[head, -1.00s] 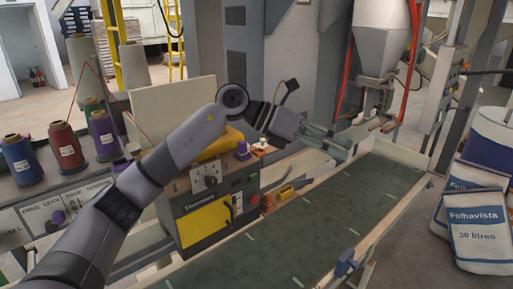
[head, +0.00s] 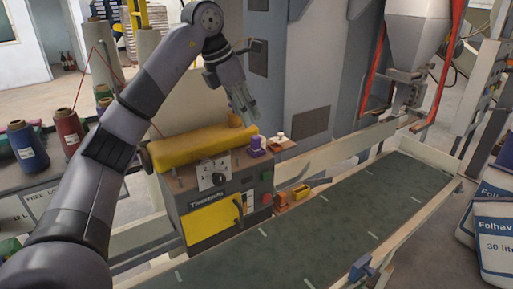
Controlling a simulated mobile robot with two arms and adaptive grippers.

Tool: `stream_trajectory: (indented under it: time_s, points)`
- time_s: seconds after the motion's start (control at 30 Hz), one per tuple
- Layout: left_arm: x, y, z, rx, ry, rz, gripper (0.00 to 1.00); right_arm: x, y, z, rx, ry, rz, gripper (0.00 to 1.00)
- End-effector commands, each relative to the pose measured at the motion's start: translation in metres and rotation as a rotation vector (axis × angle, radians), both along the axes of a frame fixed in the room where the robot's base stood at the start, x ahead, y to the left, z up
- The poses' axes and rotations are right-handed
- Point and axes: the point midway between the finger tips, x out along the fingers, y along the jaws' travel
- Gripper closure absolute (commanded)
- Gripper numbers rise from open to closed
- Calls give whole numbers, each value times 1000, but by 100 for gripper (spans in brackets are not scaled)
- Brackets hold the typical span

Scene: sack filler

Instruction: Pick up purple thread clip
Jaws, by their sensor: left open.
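The purple thread clip (head: 257,146) sits on top of the sewing machine housing (head: 215,200), near its right end, beside small white and brown parts. My left gripper (head: 247,112) hangs above the clip and slightly to its left, fingers pointing down, empty and apart from it. The gap between its fingers is hard to see at this angle. My right gripper is out of view.
A yellow cover (head: 190,147) lies along the machine top, close under my left gripper. Thread spools (head: 68,131) stand at the left. A green conveyor belt (head: 330,225) runs in front, with a blue clamp (head: 360,268) on its near rail. Filled sacks (head: 490,235) stand at right.

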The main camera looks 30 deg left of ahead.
Motion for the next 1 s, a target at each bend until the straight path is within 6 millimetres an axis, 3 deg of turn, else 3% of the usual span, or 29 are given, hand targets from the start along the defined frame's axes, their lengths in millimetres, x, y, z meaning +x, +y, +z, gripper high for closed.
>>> stream_trajectory:
  time_s: [0.1,0.43,0.7,1.0]
  points:
    - [7,-3,-20,-1,3,-1,58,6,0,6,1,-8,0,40]
    - [17,-7,-45,0,2,1,58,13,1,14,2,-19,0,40]
    - [29,-12,-80,-1,2,-1,58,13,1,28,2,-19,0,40]
    - [31,-13,-86,-1,-2,-1,58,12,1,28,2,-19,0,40]
